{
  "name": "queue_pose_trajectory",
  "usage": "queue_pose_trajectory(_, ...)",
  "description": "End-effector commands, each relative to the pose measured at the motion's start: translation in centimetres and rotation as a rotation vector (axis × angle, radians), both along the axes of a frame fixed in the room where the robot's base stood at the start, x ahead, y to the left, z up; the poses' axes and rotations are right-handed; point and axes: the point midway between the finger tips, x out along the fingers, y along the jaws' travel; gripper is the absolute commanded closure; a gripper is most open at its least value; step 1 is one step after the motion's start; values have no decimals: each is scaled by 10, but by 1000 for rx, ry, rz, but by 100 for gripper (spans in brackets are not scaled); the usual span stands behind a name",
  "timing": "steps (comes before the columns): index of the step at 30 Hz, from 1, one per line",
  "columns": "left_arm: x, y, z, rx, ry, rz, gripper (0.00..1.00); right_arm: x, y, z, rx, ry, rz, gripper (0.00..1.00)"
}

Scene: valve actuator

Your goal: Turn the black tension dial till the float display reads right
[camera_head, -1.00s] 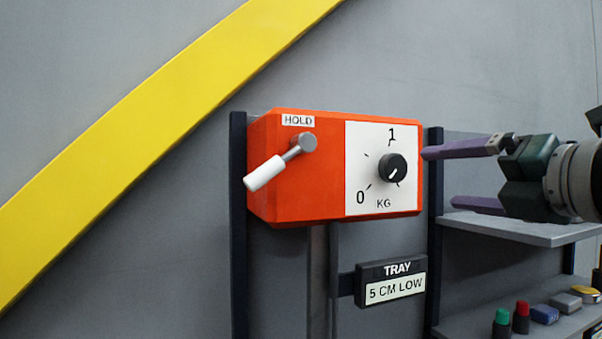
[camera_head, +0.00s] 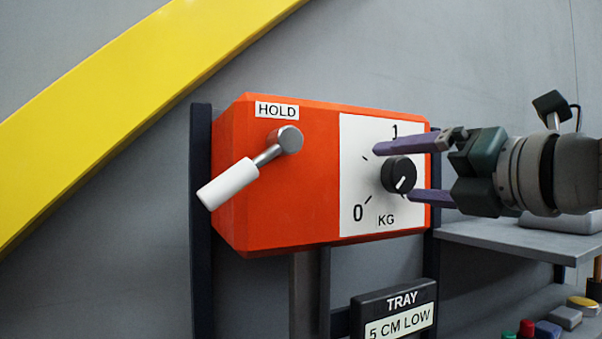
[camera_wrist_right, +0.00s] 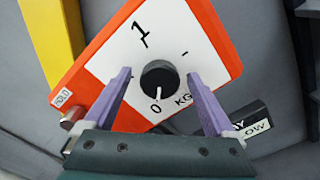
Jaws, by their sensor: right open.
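The black tension dial (camera_head: 399,175) sits on the white scale plate (camera_head: 356,140) of an orange box (camera_head: 300,200). Its white pointer mark aims down and slightly left in the head view. The float display (camera_head: 398,318) below reads "TRAY 5 CM LOW", its bottom cut off. My right gripper (camera_head: 393,172) is open, its purple fingers above and below the dial in the head view. In the right wrist view the dial (camera_wrist_right: 160,80) shows between and beyond the fingertips; I cannot tell whether they touch it. My left gripper is not in view.
A HOLD lever with a white handle (camera_head: 228,183) is on the box's left part. A grey shelf (camera_head: 500,240) is at the right, with several small coloured items on a lower shelf. A yellow diagonal beam (camera_head: 110,100) crosses the wall.

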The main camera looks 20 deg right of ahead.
Motion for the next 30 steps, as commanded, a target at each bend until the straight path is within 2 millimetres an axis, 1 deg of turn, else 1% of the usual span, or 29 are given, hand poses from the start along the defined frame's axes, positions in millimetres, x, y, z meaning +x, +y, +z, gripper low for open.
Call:
queue_pose_trajectory(4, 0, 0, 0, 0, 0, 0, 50, 0, 0, 0, 1, 0, 0, 11)
queue_pose_trajectory(26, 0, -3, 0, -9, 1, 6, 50, 0, 0, 0, 1, 0, 0, 93)
queue_pose_trajectory(27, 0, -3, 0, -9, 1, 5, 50, 0, 0, 0, 1, 0, 0, 96)
queue_pose_trajectory(30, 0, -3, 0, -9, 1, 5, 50, 0, 0, 0, 3, 1, -1, 96)
